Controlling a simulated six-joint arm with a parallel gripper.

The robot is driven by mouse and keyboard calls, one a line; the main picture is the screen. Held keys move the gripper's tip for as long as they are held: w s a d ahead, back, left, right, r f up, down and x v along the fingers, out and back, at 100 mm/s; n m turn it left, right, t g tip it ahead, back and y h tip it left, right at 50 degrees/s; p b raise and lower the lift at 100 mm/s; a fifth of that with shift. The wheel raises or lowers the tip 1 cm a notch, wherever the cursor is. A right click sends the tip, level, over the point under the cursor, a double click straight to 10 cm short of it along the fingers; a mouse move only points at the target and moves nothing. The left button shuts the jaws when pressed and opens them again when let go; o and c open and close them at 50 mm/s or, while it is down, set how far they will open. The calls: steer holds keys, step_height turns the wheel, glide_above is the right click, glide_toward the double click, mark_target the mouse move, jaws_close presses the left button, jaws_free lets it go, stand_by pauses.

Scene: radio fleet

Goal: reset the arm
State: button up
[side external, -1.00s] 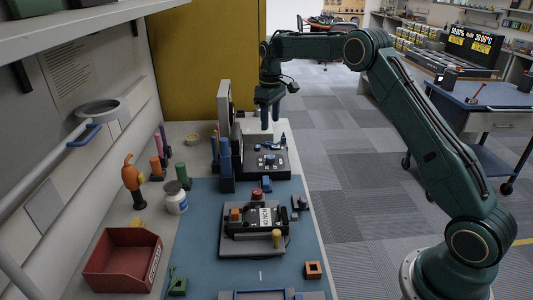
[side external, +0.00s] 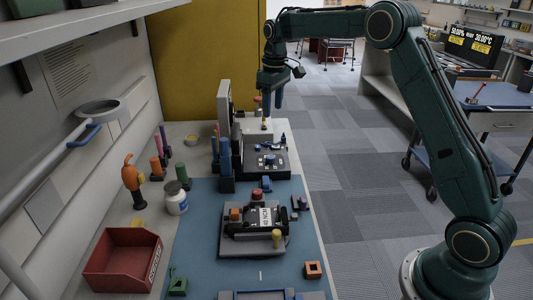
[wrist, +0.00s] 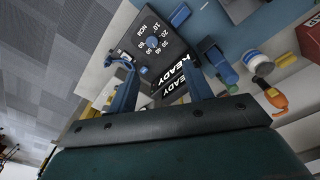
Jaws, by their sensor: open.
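My gripper (side external: 272,110) hangs over the far end of the bench, fingers pointing down, open with nothing between them. In the side view the black box with a dial (side external: 268,160) sits below and nearer the camera than the fingers. A white block (side external: 253,128) with a small yellow-topped piece stands just under the gripper, apart from it.
A radio on a grey stand (side external: 240,238) sits on the blue mat (side external: 205,215). A red bin (side external: 120,262), a white bottle (side external: 176,203) and an orange tool (side external: 133,180) are on the left.

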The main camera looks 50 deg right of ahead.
steer(key=s+a+r+t, duration=0.1)
steer(key=s+a+r, duration=0.25)
steer(key=s, duration=0.25)
steer(key=s+a+r+m+t, duration=0.1)
steer(key=s+a+r, duration=0.1)
steer(key=s+r, duration=0.3)
steer(key=s+a+r+t, duration=0.1)
steer(key=s+a+r, duration=0.2)
steer(key=s, duration=0.4)
steer(key=s+a+f+t, duration=0.1)
steer(key=s+a+f, duration=0.1)
steer(key=s, duration=0.7)
steer(key=s+a+f+m+t, duration=0.1)
steer(key=s+f, duration=0.3)
steer(key=s, duration=0.6)
steer(key=shift+s+a, duration=0.15)
steer(key=shift+a, duration=0.3)
